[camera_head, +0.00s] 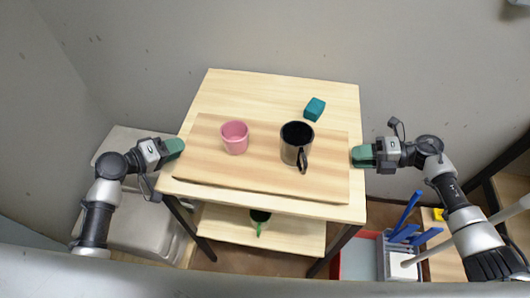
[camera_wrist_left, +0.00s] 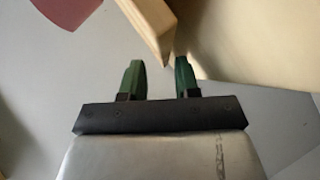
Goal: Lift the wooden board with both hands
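The wooden board (camera_head: 215,168) lies flat near the front of a light wooden table. A pink cup (camera_head: 235,138) and a dark mug (camera_head: 296,143) stand on it. My left gripper (camera_head: 174,147) is at the board's left end. In the left wrist view my left gripper (camera_wrist_left: 159,72) has its green fingers apart, with a wooden end (camera_wrist_left: 150,30), seemingly the board's, in front of the gap. Nothing is clamped. My right gripper (camera_head: 363,156) is just beyond the board's right end, seemingly apart from it; its finger gap is not visible.
A teal block (camera_head: 314,109) lies on the table (camera_head: 245,85) behind the board. A rack with blue parts (camera_head: 405,234) stands on the floor at right. The table's back left is clear.

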